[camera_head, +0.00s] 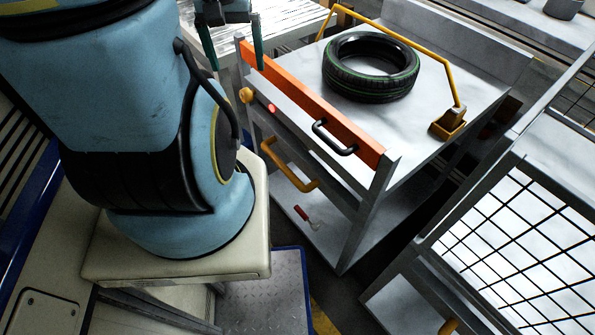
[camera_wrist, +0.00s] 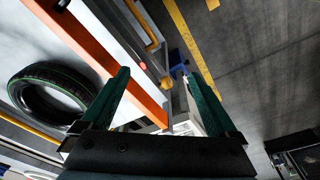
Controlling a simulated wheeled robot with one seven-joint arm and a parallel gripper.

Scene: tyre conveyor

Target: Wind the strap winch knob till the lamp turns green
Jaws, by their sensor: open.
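The winch knob (camera_head: 246,95) is a small yellow-orange knob at the left end of the bench front. It also shows in the wrist view (camera_wrist: 166,83), in the gap between my fingers. The lamp (camera_head: 271,108) glows red just right of the knob, and it shows red in the wrist view (camera_wrist: 143,66). My gripper (camera_head: 236,68) is open and empty, with two dark green fingers (camera_wrist: 156,75) pointing down. It is above the knob in the head view and apart from it. I cannot make out the strap.
An orange bar (camera_head: 310,107) with a black handle (camera_head: 335,141) runs along the bench front. A tyre (camera_head: 370,67) lies on the bench top beside a yellow rail (camera_head: 410,38). A yellow drawer handle (camera_head: 288,170) juts out below. A mesh cage (camera_head: 520,240) stands at right.

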